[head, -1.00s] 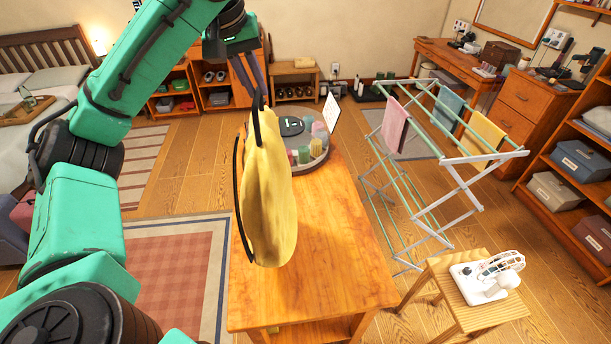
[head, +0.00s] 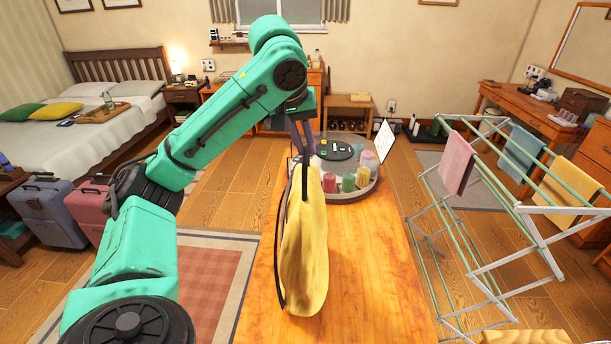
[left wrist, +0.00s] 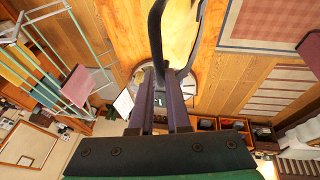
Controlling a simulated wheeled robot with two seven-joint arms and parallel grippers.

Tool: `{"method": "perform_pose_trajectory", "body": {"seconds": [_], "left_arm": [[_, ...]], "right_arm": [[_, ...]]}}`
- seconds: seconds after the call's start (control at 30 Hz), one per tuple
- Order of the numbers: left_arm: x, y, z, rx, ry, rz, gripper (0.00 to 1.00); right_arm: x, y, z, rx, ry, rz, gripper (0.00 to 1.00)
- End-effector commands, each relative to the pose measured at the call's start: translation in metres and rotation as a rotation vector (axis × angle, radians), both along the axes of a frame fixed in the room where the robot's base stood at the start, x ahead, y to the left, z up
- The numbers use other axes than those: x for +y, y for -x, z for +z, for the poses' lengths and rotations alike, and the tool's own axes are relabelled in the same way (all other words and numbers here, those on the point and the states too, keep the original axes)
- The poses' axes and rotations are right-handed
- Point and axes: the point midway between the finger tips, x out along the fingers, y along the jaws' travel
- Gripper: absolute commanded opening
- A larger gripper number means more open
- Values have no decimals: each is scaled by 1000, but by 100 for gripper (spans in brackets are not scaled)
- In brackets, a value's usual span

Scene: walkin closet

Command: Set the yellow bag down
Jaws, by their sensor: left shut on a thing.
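The yellow bag (head: 305,245) hangs upright in the head view, with a dark edge and dark strap. My left gripper (head: 303,142) is above it, shut on the bag's dark handle. In the left wrist view the two fingers (left wrist: 160,108) close around the dark handle (left wrist: 156,40). The bag is over the wooden table (head: 375,270); I cannot tell whether its bottom touches the top. My right gripper is in neither view.
A round grey tray (head: 352,195) with colored cups and a white card (head: 384,141) stands at the table's far end. A drying rack (head: 480,230) with towels stands to the right. The table's near right part is bare. Suitcases (head: 50,212) stand at the left.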

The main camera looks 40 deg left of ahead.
Motion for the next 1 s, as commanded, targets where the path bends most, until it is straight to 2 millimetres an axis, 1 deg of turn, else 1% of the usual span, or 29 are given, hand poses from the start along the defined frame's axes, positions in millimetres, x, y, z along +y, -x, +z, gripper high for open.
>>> {"method": "perform_pose_trajectory", "body": {"seconds": [0.07,0.2,0.27,0.47,0.5,0.57,0.87,0.97,1.0], "left_arm": [[1,0,-6,-6,-3,3,0],[1,1,-30,-3,-5,3,0],[1,1,-36,-5,-4,1,0],[0,0,-39,-5,-1,-1,0],[0,1,-41,1,0,-2,22],[0,1,-41,1,0,-2,44],[0,1,-39,-1,0,-1,44],[-1,3,-31,-5,1,-2,44],[-2,5,-25,-6,1,-2,44]], "right_arm": [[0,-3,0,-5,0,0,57],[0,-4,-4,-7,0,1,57],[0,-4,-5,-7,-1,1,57],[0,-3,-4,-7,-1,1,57],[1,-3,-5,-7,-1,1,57],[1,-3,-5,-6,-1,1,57],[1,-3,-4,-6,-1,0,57],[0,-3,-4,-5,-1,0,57],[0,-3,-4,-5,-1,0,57]]}}
